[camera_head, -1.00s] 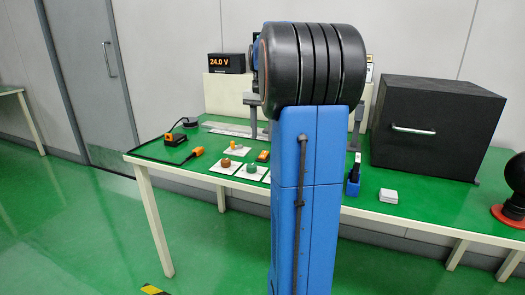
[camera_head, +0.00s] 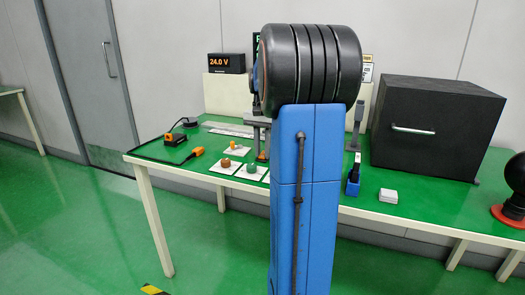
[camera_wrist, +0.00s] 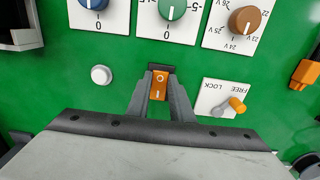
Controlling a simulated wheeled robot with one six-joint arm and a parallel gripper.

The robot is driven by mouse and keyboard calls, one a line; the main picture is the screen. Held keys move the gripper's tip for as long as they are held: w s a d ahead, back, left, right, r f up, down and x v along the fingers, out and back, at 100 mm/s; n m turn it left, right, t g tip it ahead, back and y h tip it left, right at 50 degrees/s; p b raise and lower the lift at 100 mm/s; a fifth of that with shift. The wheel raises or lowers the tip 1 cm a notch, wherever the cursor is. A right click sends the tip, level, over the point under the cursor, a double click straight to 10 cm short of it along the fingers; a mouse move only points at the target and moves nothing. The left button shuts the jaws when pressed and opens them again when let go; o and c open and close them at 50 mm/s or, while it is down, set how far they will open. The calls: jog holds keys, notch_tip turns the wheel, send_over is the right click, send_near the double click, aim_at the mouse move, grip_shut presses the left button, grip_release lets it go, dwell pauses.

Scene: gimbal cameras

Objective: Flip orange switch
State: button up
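The orange rocker switch (camera_wrist: 159,86), marked O and I, sits in a dark housing on the green table. It lies between my fingertips in the wrist view. My gripper (camera_wrist: 160,83) has its two grey fingers apart, one on each side of the switch; whether they touch it, I cannot tell. In the head view my gripper (camera_head: 262,150) is low over the table beside my blue arm. The orange of the switch (camera_head: 262,156) only partly shows there. A separate orange lever (camera_wrist: 237,104) sits on a white FREE/LOCK plate to the right in the wrist view.
Blue (camera_wrist: 93,3), green (camera_wrist: 172,8) and brown (camera_wrist: 245,20) knobs on white plates lie beyond the switch. A white round button (camera_wrist: 101,75) is to its left. A black box (camera_head: 430,130) stands on the table at right, with a voltage display (camera_head: 226,63) behind.

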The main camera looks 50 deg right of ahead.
grip_shut()
jog(key=shift+w+d+g+y, duration=0.15)
jog(key=shift+d+g+y, duration=0.25)
jog(key=shift+y, duration=0.5)
jog(key=shift+w+d+r+g+y, duration=0.1)
jog(key=shift+g+y, duration=0.2)
jog(key=shift+y, duration=0.6)
jog(key=o, duration=0.8)
grip_release()
jog(key=shift+v, duration=3.75)
